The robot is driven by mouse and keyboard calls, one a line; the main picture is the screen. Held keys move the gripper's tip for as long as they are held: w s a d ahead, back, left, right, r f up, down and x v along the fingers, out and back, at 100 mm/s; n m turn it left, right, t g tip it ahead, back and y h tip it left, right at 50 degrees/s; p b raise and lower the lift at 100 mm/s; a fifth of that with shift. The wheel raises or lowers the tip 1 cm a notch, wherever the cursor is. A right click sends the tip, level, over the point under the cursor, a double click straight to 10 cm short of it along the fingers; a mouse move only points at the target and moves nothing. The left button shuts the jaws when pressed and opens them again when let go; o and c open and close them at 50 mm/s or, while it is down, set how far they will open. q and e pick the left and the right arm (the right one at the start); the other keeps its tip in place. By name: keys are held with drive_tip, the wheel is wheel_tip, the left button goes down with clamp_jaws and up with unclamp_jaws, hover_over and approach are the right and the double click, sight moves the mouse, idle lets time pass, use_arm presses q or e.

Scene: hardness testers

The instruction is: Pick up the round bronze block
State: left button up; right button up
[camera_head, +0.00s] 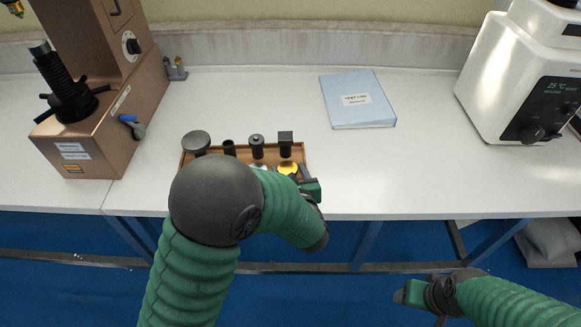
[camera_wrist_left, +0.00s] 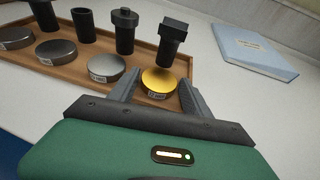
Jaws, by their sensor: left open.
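The round bronze block (camera_wrist_left: 159,81) is a golden disc with a small white label on its side. It lies in a wooden tray (camera_wrist_left: 64,71), near the tray's right end. In the head view the block (camera_head: 287,169) shows partly behind my left arm. My left gripper (camera_wrist_left: 158,88) is open, with one finger on each side of the block in the wrist view. I cannot tell whether the fingers touch it. My right gripper (camera_head: 408,293) is at the lower right, below and in front of the table edge; its jaws are not clear.
Grey discs (camera_wrist_left: 106,67) lie left of the bronze block. Black fittings (camera_wrist_left: 172,42) stand in a row behind. A blue folder (camera_head: 357,99) lies on the white table (camera_head: 420,180). A brown tester (camera_head: 110,90) stands left, a white machine (camera_head: 522,80) right. The table's middle right is clear.

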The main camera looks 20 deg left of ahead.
use_arm(q)
drive_tip(key=shift+s+d+f, duration=0.25)
drive_tip(key=shift+s, duration=0.3)
drive_tip(key=shift+s+d+r, duration=0.15)
drive_tip(key=shift+s+r, duration=0.05)
drive_tip(key=shift+c, duration=1)
drive_tip(key=shift+w+d, duration=0.1)
drive_tip(key=c, duration=0.5)
clamp_jaws()
drive_tip(key=shift+w, duration=0.1)
